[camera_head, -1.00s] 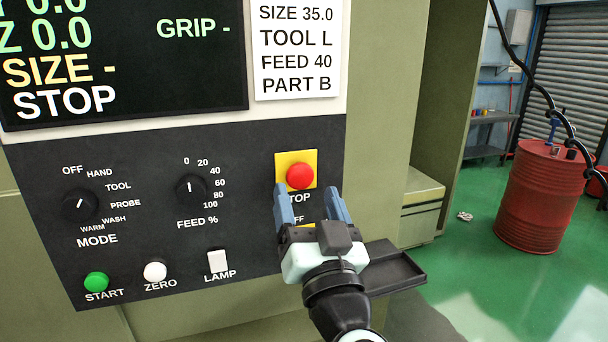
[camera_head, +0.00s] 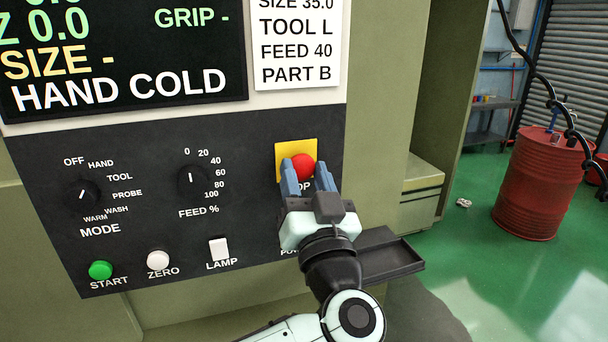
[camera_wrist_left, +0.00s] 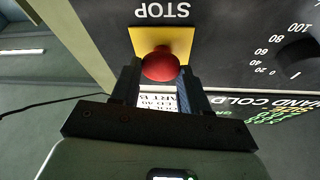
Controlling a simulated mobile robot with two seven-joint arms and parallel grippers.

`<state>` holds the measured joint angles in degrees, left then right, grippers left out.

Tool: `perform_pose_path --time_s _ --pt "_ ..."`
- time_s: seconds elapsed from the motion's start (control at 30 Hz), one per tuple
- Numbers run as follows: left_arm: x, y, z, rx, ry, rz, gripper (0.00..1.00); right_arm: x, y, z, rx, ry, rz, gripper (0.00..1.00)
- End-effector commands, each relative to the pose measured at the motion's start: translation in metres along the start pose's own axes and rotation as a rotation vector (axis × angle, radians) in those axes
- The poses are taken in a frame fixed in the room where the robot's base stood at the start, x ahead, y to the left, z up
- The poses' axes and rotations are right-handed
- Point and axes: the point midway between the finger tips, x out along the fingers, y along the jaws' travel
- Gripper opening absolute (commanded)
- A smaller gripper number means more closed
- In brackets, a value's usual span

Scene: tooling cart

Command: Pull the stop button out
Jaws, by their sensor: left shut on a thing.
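The stop button (camera_head: 303,166) is a red round knob on a yellow square plate (camera_head: 283,152), at the right of the dark control panel. My left gripper (camera_head: 308,178) has its two blue fingers on either side of the red knob and is shut on it. In the left wrist view the red knob (camera_wrist_left: 160,66) sits between the fingertips (camera_wrist_left: 160,72), in front of the yellow plate. The screen reads HAND COLD at its lower line. My right gripper is not in view.
The panel also holds a mode dial (camera_head: 82,195), a feed dial (camera_head: 191,178), a green start button (camera_head: 100,270), a white zero button (camera_head: 158,260) and a lamp switch (camera_head: 219,249). A dark tray (camera_head: 390,262) juts out right of my wrist. A red drum (camera_head: 538,190) stands far right.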

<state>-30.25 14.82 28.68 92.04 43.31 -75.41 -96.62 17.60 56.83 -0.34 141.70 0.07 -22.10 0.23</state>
Motion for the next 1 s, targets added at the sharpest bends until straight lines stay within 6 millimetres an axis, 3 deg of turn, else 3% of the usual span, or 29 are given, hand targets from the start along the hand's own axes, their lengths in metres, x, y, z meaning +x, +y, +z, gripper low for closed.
perform_pose_path --time_s 0.27,0.3,0.33,0.37,0.73,0.87,1.0 --pt "-0.004 0.001 -0.001 0.0 -0.002 0.002 0.11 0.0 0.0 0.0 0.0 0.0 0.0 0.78" --pt "-0.004 0.001 -0.001 0.0 -0.002 0.002 0.58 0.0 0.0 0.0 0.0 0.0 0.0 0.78" --pt "-0.004 0.001 -0.001 0.0 -0.002 0.002 0.68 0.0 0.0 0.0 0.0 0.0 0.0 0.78" --pt "-0.004 0.001 -0.001 0.0 -0.002 0.002 0.71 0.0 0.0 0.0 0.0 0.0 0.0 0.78" --pt "-0.01 0.001 0.0 0.0 -0.001 0.003 0.71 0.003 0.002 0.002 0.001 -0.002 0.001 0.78" --pt "-0.03 0.001 0.001 -0.001 -0.001 0.005 0.71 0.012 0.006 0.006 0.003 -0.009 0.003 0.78" --pt "-0.062 0.001 0.001 -0.001 0.0 0.005 0.71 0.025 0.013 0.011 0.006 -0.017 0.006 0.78"
